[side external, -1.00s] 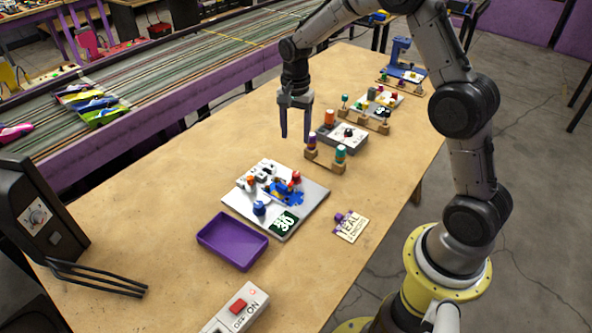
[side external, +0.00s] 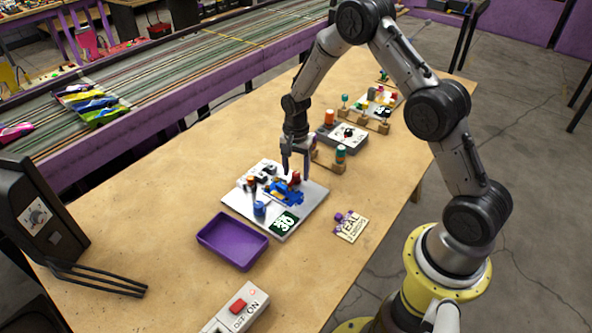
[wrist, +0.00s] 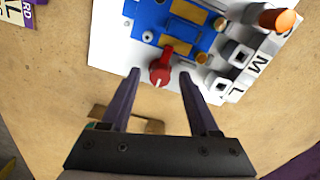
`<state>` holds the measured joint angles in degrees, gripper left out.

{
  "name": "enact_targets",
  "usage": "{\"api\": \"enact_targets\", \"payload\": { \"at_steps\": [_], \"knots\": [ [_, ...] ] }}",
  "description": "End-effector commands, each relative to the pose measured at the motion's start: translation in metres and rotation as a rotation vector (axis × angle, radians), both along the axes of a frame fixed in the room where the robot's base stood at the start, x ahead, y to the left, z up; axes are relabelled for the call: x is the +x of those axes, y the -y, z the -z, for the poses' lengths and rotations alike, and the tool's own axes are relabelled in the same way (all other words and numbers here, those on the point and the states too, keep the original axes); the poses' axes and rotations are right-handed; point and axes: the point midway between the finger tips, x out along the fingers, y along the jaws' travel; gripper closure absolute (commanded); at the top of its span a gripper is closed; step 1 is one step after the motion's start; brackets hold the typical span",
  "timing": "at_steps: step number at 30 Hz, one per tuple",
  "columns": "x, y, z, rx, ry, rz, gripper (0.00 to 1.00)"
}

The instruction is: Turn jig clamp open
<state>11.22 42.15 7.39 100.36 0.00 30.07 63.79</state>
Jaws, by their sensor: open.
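The jig plate (side external: 236,200) is a light board on the table, with a blue jig (side external: 282,192) on it. A red clamp knob (wrist: 161,66) with a pointer sits at the jig's edge in the wrist view; it also shows in the side view (side external: 296,178). My gripper (side external: 295,174) is open and points down over the knob. In the wrist view my gripper (wrist: 160,74) has one finger on each side of the knob, with gaps between. I cannot tell whether the fingertips are down at knob height.
An orange-topped peg (wrist: 277,19) and white blocks marked with letters stand beside the jig. A blue knob (side external: 260,208) is at the plate's near side. A purple tray (side external: 232,242) lies in front. A wooden peg rack (side external: 330,163) stands close behind my gripper.

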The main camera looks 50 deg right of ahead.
Motion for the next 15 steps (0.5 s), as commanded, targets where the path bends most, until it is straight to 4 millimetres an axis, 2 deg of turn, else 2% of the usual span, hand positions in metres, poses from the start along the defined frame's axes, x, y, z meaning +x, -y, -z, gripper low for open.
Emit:
{"api": "enact_targets", "payload": {
  "at_steps": [8,15],
  "knots": [
    [-0.0001,-0.0001,0.0015,0.000,0.000,0.000,0.39],
    [-0.0001,0.0000,0.0013,0.000,0.000,0.000,0.80]
  ]
}}
